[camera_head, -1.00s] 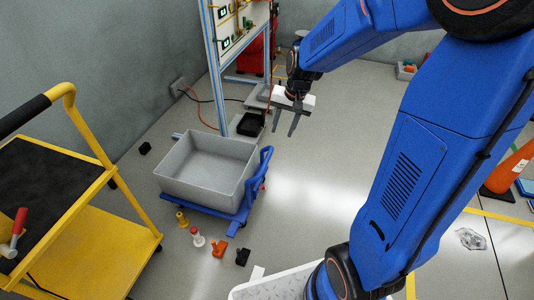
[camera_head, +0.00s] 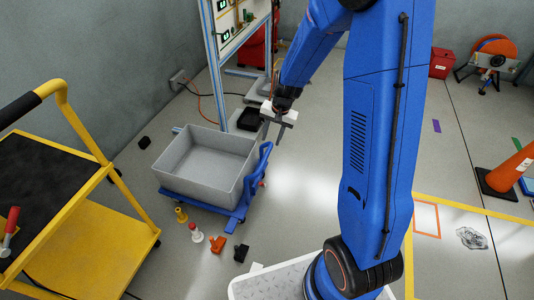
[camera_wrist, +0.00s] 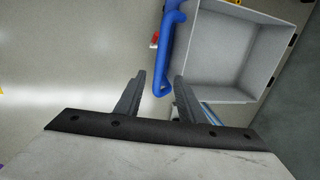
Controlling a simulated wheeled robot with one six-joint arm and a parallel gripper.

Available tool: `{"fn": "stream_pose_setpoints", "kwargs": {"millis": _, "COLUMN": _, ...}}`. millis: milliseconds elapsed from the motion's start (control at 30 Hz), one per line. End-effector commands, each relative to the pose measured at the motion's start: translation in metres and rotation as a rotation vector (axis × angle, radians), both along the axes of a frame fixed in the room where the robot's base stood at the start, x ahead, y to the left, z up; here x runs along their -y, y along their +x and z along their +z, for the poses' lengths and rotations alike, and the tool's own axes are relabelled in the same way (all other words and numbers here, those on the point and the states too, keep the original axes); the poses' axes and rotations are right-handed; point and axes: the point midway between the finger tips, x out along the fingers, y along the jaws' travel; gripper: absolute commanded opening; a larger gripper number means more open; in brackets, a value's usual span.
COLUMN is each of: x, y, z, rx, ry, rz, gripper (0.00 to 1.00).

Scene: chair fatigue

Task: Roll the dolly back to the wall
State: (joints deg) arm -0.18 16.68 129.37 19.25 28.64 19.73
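The dolly (camera_head: 229,222) is a low blue platform on the floor, with a blue push handle (camera_head: 259,172) at its right end. A grey open bin (camera_head: 205,200) sits on it and looks empty. In the wrist view the handle (camera_wrist: 170,45) and the bin (camera_wrist: 220,92) lie beyond my fingertips. My gripper (camera_head: 271,139) is just above the upper end of the handle in the head view. It also shows in the wrist view (camera_wrist: 160,78), open and empty, with the handle's end seen in the gap between the fingers. Whether they touch is unclear. The grey wall (camera_head: 130,80) stands behind.
A yellow cart (camera_head: 120,240) stands at the left. Small items, including a yellow piece (camera_head: 181,215), an orange piece (camera_head: 217,243) and a black piece (camera_head: 241,254), lie in front of the dolly. A blue frame (camera_head: 216,80) stands behind it.

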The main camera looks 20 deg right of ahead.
Motion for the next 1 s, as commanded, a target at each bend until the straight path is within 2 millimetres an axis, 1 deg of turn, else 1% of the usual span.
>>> {"fn": "stream_pose_setpoints", "kwargs": {"millis": 33, "x": -0.002, "y": 0.0, "z": -0.009, "rx": -0.003, "ry": -0.001, "rz": 0.001, "gripper": 0.36}}
{"fn": "stream_pose_setpoints", "kwargs": {"millis": 100, "x": -0.003, "y": 0.002, "z": -0.021, "rx": -0.003, "ry": 0.0, "rz": 0.0, "gripper": 0.36}}
{"fn": "stream_pose_setpoints", "kwargs": {"millis": 400, "x": -0.011, "y": 0.007, "z": -0.066, "rx": -0.003, "ry": 0.0, "rz": 0.0, "gripper": 0.36}}
{"fn": "stream_pose_setpoints", "kwargs": {"millis": 533, "x": -0.013, "y": 0.009, "z": -0.082, "rx": -0.003, "ry": -0.001, "rz": 0.001, "gripper": 0.36}}
{"fn": "stream_pose_setpoints", "kwargs": {"millis": 767, "x": -0.016, "y": 0.011, "z": -0.1, "rx": 0.0, "ry": -0.001, "rz": 0.001, "gripper": 0.36}}
{"fn": "stream_pose_setpoints", "kwargs": {"millis": 1000, "x": -0.017, "y": 0.012, "z": -0.103, "rx": 0.001, "ry": -0.001, "rz": 0.001, "gripper": 0.36}}
